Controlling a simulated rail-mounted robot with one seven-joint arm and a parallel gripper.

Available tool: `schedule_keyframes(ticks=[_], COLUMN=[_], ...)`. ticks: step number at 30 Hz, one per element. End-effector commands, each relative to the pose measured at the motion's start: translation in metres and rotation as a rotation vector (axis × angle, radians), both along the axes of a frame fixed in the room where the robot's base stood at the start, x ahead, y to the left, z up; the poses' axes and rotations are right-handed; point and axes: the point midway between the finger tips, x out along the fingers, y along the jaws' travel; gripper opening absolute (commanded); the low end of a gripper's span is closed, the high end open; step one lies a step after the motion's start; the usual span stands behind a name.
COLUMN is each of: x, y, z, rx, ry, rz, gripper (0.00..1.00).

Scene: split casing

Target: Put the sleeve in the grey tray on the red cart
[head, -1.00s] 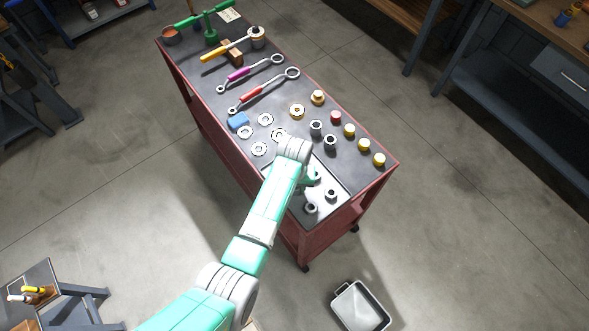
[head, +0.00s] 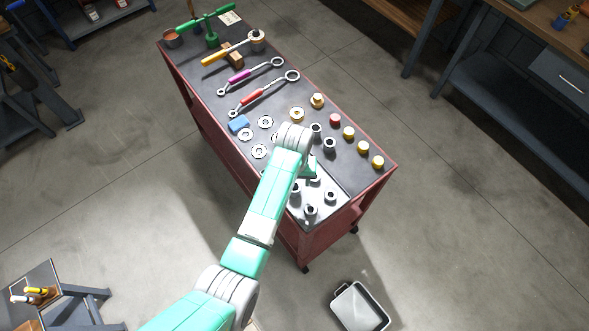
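The grey tray (head: 326,212) lies on the near end of the red cart (head: 345,222). Several small dark-holed grey sleeves stand in it, including one at its left side (head: 296,189), one near its front (head: 310,211) and one at its right (head: 330,196). Two more grey sleeves stand on the cart top beyond the tray, one (head: 316,130) behind the other (head: 329,145). My gripper (head: 308,170) is over the far part of the tray, mostly hidden behind my wrist. Its fingers and anything between them cannot be made out.
Yellow-topped and red-topped parts (head: 348,132) line the cart's right edge. Flat rings (head: 260,151) and a blue block (head: 238,122) lie left of my wrist. Wrenches (head: 262,93) lie farther back. A grey bin (head: 360,308) stands on the floor.

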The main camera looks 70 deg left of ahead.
Motion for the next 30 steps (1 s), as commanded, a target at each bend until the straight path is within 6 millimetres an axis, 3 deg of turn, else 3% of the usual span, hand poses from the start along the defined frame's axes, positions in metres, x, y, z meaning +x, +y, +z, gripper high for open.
schedule_keyframes(ticks=[3, 9, 24, 26, 29, 30], x=[0.001, 0.000, 0.001, 0.011, 0.065, 0.096], y=[0.000, 0.000, 0.000, 0.000, -0.003, -0.010], z=[0.029, 0.054, 0.058, 0.065, 0.110, 0.141], rx=[0.001, -0.001, 0.001, 0.029, 0.179, 0.266], ry=[-0.002, 0.000, -0.001, -0.024, -0.156, -0.241], rz=[0.000, 0.000, -0.001, -0.021, -0.127, -0.189], gripper=[0.56, 0.56, 0.56, 0.56, 0.56, 0.56])
